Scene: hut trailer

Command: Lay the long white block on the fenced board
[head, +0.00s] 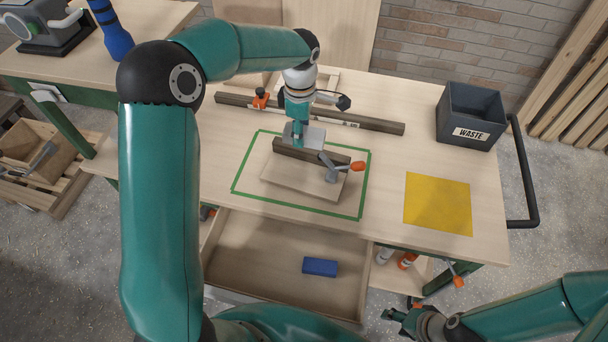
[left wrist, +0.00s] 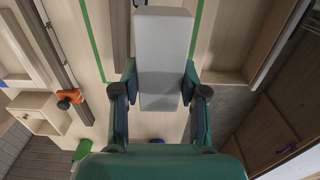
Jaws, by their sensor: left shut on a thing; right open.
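My left gripper (head: 299,128) is shut on the long white block (head: 314,139). In the left wrist view the white block (left wrist: 163,50) sticks out between the two fingers. The fenced board (head: 290,184) is a pale plate with a dark strip, the fence (head: 340,158), along its far side. It lies inside a green outline on the bench. The block appears over the fence; its height above the board is unclear. A grey clamp with an orange handle (head: 357,166) stands at the board's right side. My right gripper (head: 398,314) is open and empty, low at the right, off the bench.
A dark rail (head: 375,126) with an orange clamp (head: 260,98) runs behind the board. A waste bin (head: 470,114) stands at the back right, a yellow square (head: 437,203) at the right. An open drawer (head: 240,258) in front holds a blue block (head: 320,266).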

